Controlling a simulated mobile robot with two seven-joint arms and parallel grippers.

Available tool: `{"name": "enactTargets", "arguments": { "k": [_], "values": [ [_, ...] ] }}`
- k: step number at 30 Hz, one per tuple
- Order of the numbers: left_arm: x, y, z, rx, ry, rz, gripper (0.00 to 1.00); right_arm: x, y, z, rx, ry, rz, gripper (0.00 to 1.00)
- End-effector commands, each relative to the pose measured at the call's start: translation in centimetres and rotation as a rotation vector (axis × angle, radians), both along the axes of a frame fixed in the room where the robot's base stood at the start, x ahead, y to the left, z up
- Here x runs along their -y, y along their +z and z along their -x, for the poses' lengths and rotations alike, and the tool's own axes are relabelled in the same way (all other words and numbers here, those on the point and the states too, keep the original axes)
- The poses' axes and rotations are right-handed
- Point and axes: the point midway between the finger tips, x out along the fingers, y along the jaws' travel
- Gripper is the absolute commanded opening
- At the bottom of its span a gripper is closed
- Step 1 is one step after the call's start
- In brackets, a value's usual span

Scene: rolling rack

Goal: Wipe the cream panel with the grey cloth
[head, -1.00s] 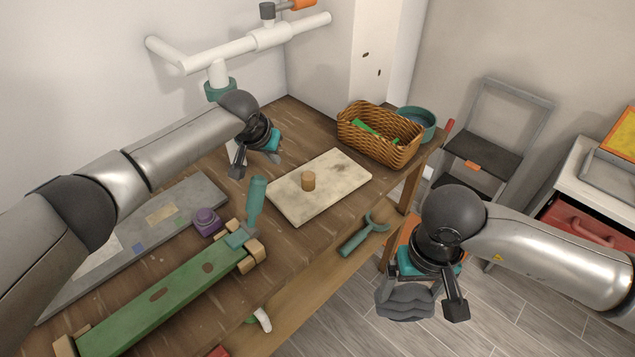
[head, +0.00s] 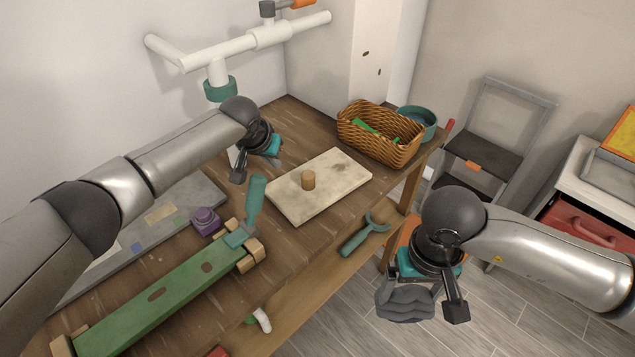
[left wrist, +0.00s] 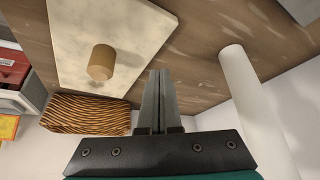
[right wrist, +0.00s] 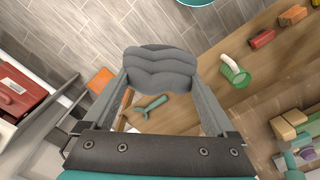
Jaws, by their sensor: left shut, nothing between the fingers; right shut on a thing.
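The cream panel (head: 335,185) lies flat on the wooden workbench, with dark smudges on its surface and a short wooden knob (head: 308,179) on it. Panel (left wrist: 130,35) and knob (left wrist: 101,62) also show in the left wrist view. The grey cloth (head: 405,303), bunched in folds, is held in my right gripper (head: 428,306), off the bench's front right side, apart from the panel. The cloth (right wrist: 160,70) spans between the fingers in the right wrist view. My left gripper (head: 237,176) is shut and empty, above the bench just left of the panel.
A wicker basket (head: 380,145) with green things inside stands behind the panel, beside a teal bowl (head: 417,122). A teal-handled tool (head: 255,200), purple object (head: 206,220) and green beam (head: 165,295) lie left. White pipes (head: 245,45) run along the wall.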

Motion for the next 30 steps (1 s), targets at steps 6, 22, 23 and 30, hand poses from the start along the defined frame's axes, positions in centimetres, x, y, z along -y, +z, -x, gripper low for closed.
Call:
{"name": "enactTargets", "arguments": {
  "k": [6,22,23,30],
  "values": [
    [0.0,-0.5,0.0,-0.001,0.0,0.001,0.0,0.0,-0.2,0.0,0.0,0.0,0.0,0.46],
    [0.0,-1.6,0.0,-0.001,0.001,0.002,0.0,0.0,-0.7,0.0,0.0,0.0,0.0,0.46],
    [0.0,-1.6,0.0,-0.001,0.001,0.002,0.0,0.0,-0.8,0.0,0.0,0.0,0.0,0.46],
    [0.0,-2.1,0.0,-0.001,0.001,0.0,0.0,0.0,-1.0,0.0,0.0,0.0,0.0,0.46]
  ]
}}
